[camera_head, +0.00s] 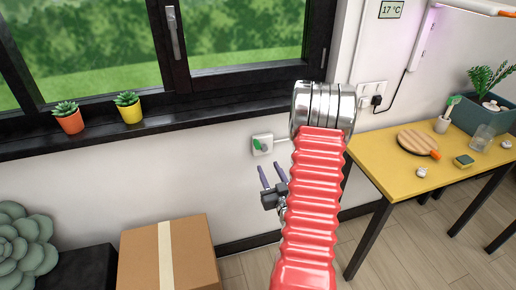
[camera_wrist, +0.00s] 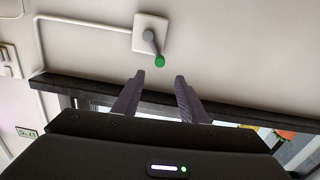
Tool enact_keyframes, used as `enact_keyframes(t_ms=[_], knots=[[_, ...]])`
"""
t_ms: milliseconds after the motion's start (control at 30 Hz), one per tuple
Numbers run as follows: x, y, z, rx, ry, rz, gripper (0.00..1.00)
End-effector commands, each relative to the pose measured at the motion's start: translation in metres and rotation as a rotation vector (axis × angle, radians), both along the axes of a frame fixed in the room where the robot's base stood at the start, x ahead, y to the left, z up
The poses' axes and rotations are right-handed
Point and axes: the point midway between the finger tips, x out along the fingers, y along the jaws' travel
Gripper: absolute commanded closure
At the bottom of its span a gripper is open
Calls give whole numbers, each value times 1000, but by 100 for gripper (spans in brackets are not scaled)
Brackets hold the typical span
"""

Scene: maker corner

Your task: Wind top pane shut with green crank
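The green crank (camera_head: 261,145) is a small grey arm with a green knob on a white wall plate, below the window sill. In the wrist view the crank (camera_wrist: 155,52) hangs from its plate, with the green knob at its lower end. My gripper (camera_head: 272,176) is open and empty, its two purple-grey fingers apart. It is below the crank in the head view and does not touch it. In the wrist view my gripper's fingertips (camera_wrist: 160,76) point toward the knob, one on either side of it. The window (camera_head: 190,45) shows only its lower part; the top pane is out of view.
Two potted succulents (camera_head: 128,107) stand on the dark sill (camera_head: 200,119). A cardboard box (camera_head: 192,252) and a large succulent (camera_head: 25,240) are at lower left. A yellow table (camera_head: 385,162) with several items stands at right. Wall sockets (camera_head: 372,92) are above it.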

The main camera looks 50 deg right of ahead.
Motion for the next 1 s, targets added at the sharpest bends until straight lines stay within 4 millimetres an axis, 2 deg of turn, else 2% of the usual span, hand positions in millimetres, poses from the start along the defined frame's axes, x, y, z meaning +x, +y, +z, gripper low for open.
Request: enact_keyframes(t_ms=[367,1000], knots=[[10,-4,0,-2,0,3,61],[91,-49,0,-2,1,3,61]])
